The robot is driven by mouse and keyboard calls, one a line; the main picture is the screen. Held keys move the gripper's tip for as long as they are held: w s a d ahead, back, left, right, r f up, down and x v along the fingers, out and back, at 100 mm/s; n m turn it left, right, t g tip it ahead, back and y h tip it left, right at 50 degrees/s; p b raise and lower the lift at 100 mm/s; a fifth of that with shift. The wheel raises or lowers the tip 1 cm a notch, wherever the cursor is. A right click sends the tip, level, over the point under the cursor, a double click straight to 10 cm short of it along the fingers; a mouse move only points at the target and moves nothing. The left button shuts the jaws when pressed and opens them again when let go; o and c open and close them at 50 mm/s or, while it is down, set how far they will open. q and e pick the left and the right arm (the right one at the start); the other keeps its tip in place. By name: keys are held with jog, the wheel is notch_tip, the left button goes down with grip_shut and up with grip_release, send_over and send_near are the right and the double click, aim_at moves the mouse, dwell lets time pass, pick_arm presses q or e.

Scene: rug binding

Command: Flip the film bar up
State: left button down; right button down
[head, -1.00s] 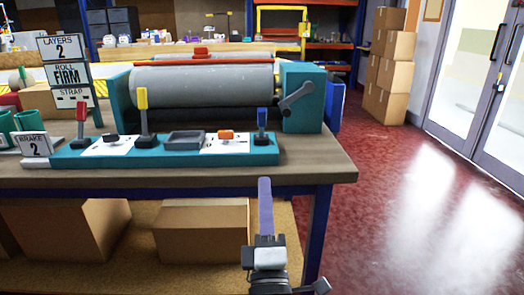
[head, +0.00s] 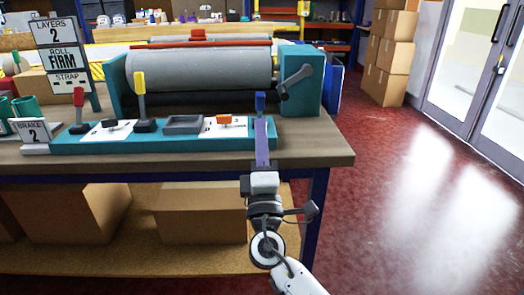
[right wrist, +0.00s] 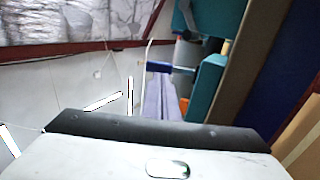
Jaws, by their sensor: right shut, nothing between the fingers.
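A teal control panel (head: 65,146) lies along the table's front with a red lever (head: 78,97), a yellow lever (head: 141,82) and a blue lever (head: 260,102), all upright. Behind it a grey roller (head: 205,70) sits in a teal frame, with a red bar (head: 190,44) along its top. No part is labelled film bar. My right gripper (head: 261,124) is shut and empty, its purple fingers in front of the blue lever and hiding its base. In the right wrist view the fingers (right wrist: 162,98) end close to the blue lever (right wrist: 160,67); I cannot tell whether they touch. My left gripper is out of view.
An orange knob (head: 224,119) and a grey tray (head: 184,124) are on the panel left of the blue lever. A crank handle (head: 297,80) sticks out on the roller frame's right. Signs (head: 62,55) stand at the left. The floor (head: 420,200) right of the table is clear.

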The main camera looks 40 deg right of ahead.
aim_at(260, 105)
jog(key=x, duration=0.3)
jog(key=shift+w+d+r, duration=0.25)
jog(key=shift+w+r, duration=0.05)
jog(key=shift+w, duration=0.2)
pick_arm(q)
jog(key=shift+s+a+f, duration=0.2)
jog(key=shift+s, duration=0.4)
